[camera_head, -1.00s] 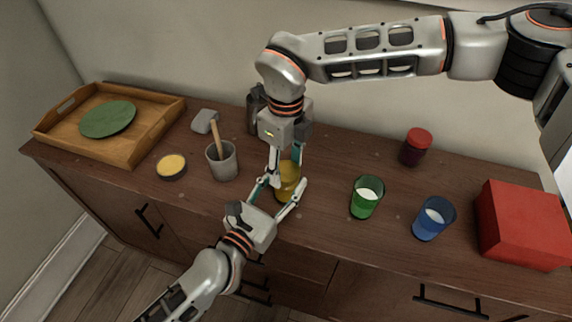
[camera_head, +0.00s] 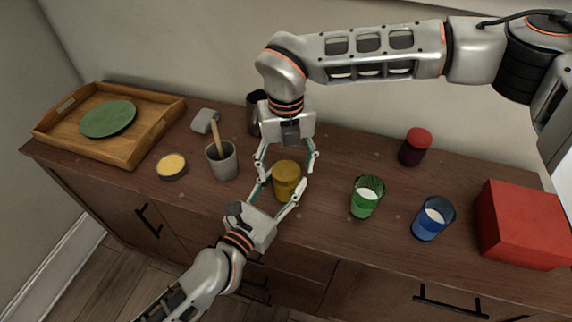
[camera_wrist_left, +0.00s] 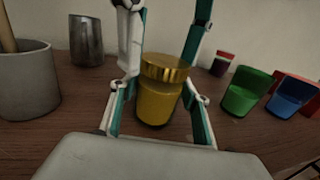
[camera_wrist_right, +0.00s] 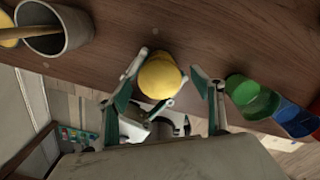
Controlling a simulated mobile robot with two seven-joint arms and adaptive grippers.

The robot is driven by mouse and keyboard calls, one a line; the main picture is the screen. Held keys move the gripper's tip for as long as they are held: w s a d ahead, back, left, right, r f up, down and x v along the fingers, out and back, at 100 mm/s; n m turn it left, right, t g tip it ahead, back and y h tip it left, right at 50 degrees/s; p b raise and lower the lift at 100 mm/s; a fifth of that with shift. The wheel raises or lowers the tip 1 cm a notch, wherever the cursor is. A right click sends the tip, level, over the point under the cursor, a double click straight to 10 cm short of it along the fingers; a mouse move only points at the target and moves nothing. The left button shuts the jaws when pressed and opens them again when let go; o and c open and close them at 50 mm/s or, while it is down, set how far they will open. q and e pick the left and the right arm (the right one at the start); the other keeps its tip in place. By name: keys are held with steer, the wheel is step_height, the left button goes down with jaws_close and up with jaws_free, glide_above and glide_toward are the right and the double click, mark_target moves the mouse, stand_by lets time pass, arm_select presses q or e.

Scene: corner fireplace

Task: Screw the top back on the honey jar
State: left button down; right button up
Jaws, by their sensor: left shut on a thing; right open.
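The honey jar (camera_head: 287,186) is amber and stands upright on the wooden cabinet top. Its gold lid (camera_wrist_left: 166,67) sits on its mouth and looks about level in the left wrist view; how tightly it is threaded I cannot tell. My left gripper (camera_head: 283,188) is shut around the jar body (camera_wrist_left: 157,104) from the front. My right gripper (camera_head: 287,166) points down from above, open, with its fingers spread on either side of the lid and apart from it. In the right wrist view the lid (camera_wrist_right: 160,76) shows between the open fingers.
A grey cup with a wooden stick (camera_head: 222,162) and a dark metal cup (camera_head: 255,112) stand left of the jar. A green glass (camera_head: 366,198), blue glass (camera_head: 432,220), red-lidded jar (camera_head: 415,148) and red box (camera_head: 522,225) stand to the right. A wooden tray (camera_head: 150,145) is far left.

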step_height(320, 180, up, 12)
stand_by(0.5)
arm_select(q)
steer(key=c, duration=1)
jaws_free()
steer(key=v, duration=1.2)
steer(key=shift+f, duration=0.1)
